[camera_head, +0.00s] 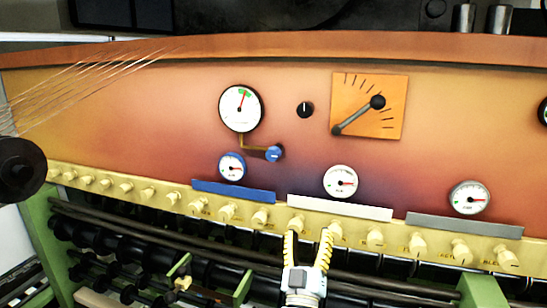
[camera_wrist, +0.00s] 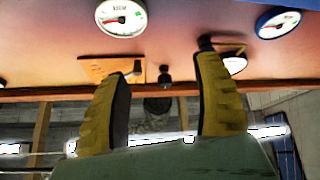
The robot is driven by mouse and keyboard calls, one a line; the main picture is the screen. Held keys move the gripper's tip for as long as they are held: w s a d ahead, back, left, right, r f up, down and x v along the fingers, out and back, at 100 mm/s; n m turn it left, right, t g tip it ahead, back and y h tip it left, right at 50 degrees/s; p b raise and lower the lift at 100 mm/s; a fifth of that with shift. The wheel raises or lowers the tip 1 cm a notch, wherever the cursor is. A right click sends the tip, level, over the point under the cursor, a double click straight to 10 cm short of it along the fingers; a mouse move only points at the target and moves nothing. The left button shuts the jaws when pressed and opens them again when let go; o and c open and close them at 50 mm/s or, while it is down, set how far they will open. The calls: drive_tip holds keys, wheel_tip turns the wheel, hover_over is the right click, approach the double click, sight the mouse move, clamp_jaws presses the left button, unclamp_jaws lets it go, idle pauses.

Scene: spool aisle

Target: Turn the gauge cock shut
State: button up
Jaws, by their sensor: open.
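The gauge cock shows in the head view as a small blue knob (camera_head: 274,154) on a brass pipe below the large round white gauge (camera_head: 240,108). My gripper (camera_head: 309,235) has yellow ribbed fingers, spread apart and empty. In the head view it is below and to the right of the cock, in front of the yellow rail. In the wrist view, which looks upside down, my gripper (camera_wrist: 163,68) is open with nothing between its fingers. The large gauge (camera_wrist: 236,64) is partly hidden there by the right finger, and the cock is mostly hidden near that fingertip.
A black knob (camera_head: 305,109) and an orange plate (camera_head: 393,95) with a grey lever (camera_head: 358,116) are right of the large gauge. Smaller blue (camera_head: 232,167), white (camera_head: 341,182) and grey (camera_head: 469,198) gauges sit lower. Cream knobs line the yellow rail (camera_head: 155,187).

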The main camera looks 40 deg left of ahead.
drive_tip(key=s+a+r+m+g+h+b, duration=0.1)
drive_tip(key=s+a+r+g+h+b, duration=0.15)
drive_tip(key=a+r, duration=0.6)
drive_tip(key=m+g+h, duration=0.2)
drive_tip(key=h, duration=0.1)
approach(271, 155)
drive_tip(key=shift+y, duration=0.25)
drive_tip(key=shift+p+x, duration=2.25)
drive_tip(key=shift+x, duration=3.65)
drive_tip(key=shift+w+d, duration=0.1)
drive_tip(key=shift+f, duration=0.1)
drive_tip(key=c, duration=1.2)
